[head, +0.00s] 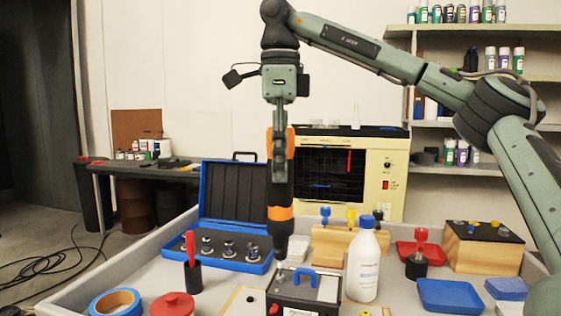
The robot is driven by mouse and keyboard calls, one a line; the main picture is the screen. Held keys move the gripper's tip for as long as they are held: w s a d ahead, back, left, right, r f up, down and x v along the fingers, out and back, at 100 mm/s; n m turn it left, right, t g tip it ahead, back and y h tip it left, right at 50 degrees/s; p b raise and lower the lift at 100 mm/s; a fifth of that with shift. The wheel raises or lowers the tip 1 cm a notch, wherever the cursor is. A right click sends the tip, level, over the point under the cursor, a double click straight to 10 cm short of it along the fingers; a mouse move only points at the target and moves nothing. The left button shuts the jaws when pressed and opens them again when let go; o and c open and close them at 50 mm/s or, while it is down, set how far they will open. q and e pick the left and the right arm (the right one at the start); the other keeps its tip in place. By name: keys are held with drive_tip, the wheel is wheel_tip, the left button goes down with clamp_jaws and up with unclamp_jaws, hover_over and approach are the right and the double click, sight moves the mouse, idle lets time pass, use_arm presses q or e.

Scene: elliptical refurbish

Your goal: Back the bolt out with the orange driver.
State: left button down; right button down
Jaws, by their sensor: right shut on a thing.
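My right gripper (279,148) hangs pointing down at the middle of the view, shut on the orange driver. The orange driver (280,212) has orange and black parts and is upright, with its black nose pointing down. Its tip ends at or just above the top of a black box (318,288) with a blue handle and a pale label. A small light spot shows under the tip; I cannot tell whether it is the bolt or whether the tip touches it. My left gripper is not in view.
A white bottle (364,265) stands right of the box. An open blue case (225,252) with metal sockets lies behind left. A red-handled tool in a black cup (191,268), blue tape (115,301) and a red lidded pot (172,304) stand left. A blue tray (449,296) lies right.

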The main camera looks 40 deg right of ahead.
drive_tip(key=shift+r, duration=0.1)
drive_tip(key=shift+r+p, duration=0.8)
drive_tip(key=shift+p, duration=0.1)
drive_tip(key=shift+r, duration=3.65)
